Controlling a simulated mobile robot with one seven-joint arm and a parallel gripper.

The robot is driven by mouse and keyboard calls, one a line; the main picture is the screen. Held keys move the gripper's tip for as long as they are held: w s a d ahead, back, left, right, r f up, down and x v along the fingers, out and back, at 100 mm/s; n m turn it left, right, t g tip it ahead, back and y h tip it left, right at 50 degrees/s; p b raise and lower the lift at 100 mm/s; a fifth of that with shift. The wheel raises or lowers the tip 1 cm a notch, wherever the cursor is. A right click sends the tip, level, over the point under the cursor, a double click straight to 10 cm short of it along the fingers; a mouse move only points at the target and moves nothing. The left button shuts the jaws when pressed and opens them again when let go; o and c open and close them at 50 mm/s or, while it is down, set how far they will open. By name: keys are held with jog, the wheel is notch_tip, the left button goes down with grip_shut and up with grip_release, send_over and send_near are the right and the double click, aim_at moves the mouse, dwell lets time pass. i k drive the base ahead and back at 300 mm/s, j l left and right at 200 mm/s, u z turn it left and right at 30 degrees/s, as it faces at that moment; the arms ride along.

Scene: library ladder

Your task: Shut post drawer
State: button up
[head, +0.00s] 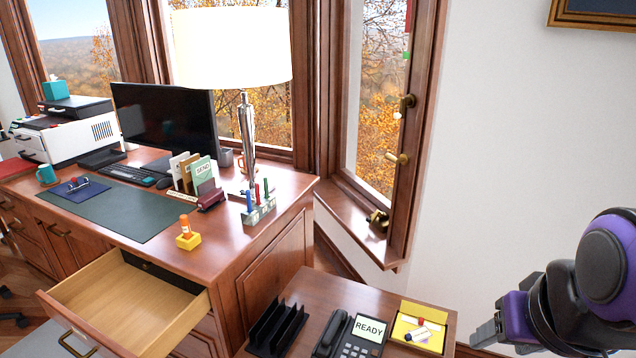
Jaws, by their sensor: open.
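An open wooden drawer (128,303) sticks out from the front of the brown desk (210,225) at lower left. Its inside is pale wood and looks empty. I cannot tell for certain which drawer is the post drawer. My gripper (478,338) is at the lower right, beyond the side table and well apart from the drawer. It is open, and I see nothing held in it.
A side table (300,290) stands between my gripper and the drawer, with a black rack (275,330), a phone (350,335) and a yellow tray (420,328). A lamp (240,110), monitor (165,120) and stamp (187,236) stand on the desk. The white wall bounds the right.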

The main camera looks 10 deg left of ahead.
aim_at(117, 309)
jog(key=k+u, duration=0.1)
jog(key=u, duration=0.35)
jog(key=k+u, duration=0.15)
jog(key=u, duration=0.25)
jog(key=i+u, duration=0.1)
jog(key=u, duration=0.95)
jog(key=i+u, duration=0.25)
jog(key=i+l+u, duration=0.1)
jog(key=u, duration=0.2)
